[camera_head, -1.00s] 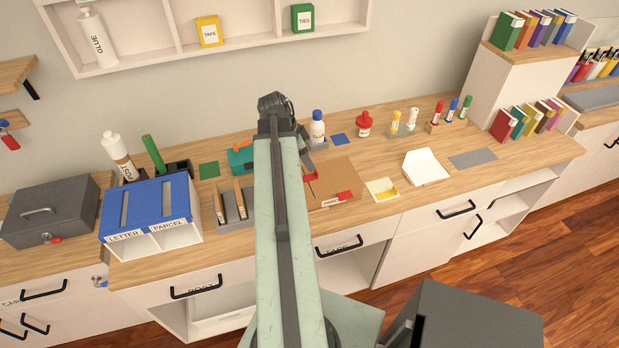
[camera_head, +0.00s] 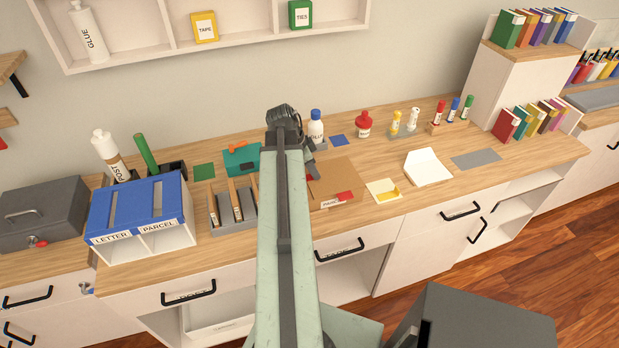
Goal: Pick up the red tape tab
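A flat brown cardboard piece (camera_head: 335,174) lies on the desk just right of my arm. A red tab (camera_head: 345,196) sits at its front edge, beside a pale label. A second small red patch (camera_head: 309,178) shows at its left side, close to my arm and partly hidden. I cannot tell which red piece is the tape tab. My gripper (camera_head: 309,163) is over the left part of the cardboard, mostly hidden behind my arm. Its fingers are too small and covered to show whether they are open or hold anything.
A yellow-marked pad (camera_head: 384,190) and a white open envelope (camera_head: 427,167) lie to the right. Left of my arm are a grey slotted holder (camera_head: 235,228), a teal box (camera_head: 241,160) and a blue-topped letter sorter (camera_head: 141,215). Bottles (camera_head: 316,127) stand behind the cardboard.

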